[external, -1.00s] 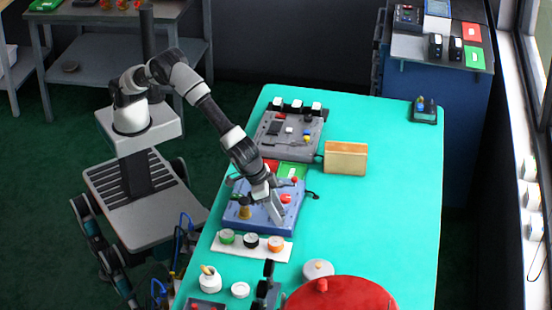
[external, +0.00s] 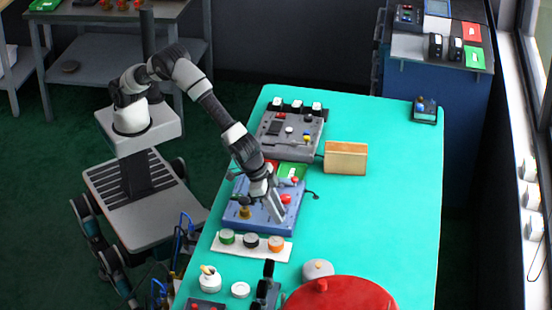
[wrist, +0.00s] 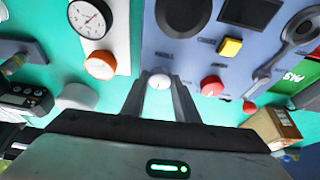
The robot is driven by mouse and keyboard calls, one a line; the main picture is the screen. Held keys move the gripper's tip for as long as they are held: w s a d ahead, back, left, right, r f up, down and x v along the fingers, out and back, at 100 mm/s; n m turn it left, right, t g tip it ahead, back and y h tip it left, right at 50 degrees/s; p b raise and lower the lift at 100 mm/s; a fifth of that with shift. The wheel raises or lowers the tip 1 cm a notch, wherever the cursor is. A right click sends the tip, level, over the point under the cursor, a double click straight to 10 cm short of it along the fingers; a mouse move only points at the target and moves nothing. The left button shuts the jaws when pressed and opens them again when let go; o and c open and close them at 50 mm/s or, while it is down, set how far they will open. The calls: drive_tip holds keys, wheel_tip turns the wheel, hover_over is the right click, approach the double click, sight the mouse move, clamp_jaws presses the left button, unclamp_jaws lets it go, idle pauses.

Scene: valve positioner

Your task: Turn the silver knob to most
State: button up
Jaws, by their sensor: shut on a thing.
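The silver knob (wrist: 159,79) shows in the wrist view as a small pale round cap with a thin line on it. It sits at the lower edge of the blue panel (wrist: 195,58). My gripper (wrist: 160,85) has one finger on each side of the knob and is shut on it. In the external view my gripper (external: 277,208) points down at the right part of the blue panel (external: 258,220). The knob is hidden there by the fingers.
A red button (wrist: 212,86), a yellow button (wrist: 231,47) and a black knob (wrist: 183,14) are near on the panel. A white strip with round knobs (external: 276,243) lies in front. A wooden box (external: 345,158) stands behind.

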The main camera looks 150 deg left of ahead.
drive_tip(key=m+h, duration=0.1)
drive_tip(key=m, duration=0.2)
drive_tip(key=shift+s+a+t, duration=0.15)
drive_tip(key=shift+t, duration=0.15)
drive_tip(key=m+h+p, duration=0.1)
drive_tip(key=m, duration=0.1)
drive_tip(key=m+h, duration=0.1)
drive_tip(key=m, duration=0.2)
drive_tip(key=shift+a+t+p, duration=0.2)
drive_tip(key=shift+t+p, duration=0.1)
drive_tip(key=shift+p, duration=0.1)
drive_tip(key=m+h, duration=0.1)
drive_tip(key=m, duration=0.2)
drive_tip(key=shift+a+m+p, duration=0.1)
drive_tip(key=shift+m+p, duration=0.2)
drive_tip(key=shift+p, duration=0.05)
drive_tip(key=shift+a+m+h, duration=0.1)
drive_tip(key=shift+m+h, duration=0.7)
drive_tip(key=shift+m, duration=0.9)
drive_tip(key=o, duration=1.1)
drive_tip(key=shift+c, duration=0.2)
